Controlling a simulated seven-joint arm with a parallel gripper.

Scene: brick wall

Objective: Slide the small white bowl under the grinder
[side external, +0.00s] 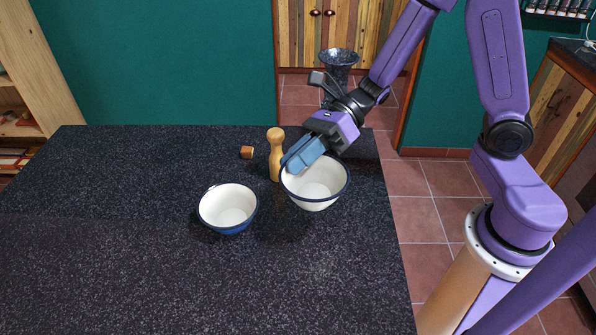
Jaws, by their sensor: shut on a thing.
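The white bowl (322,190) with a dark rim is at the right part of the table, just right of the wooden grinder (275,160). The grinder stands upright. My gripper (294,168) reaches in from the upper right and is shut on the bowl's back-left rim, close beside the grinder. The fingers hide part of that rim. The bowl looks roughly level; I cannot tell whether its base touches the table.
A second bowl (228,209), blue outside and white inside, sits to the front left. The dark speckled table (120,240) is clear at the left and front. Its right edge is near the white bowl.

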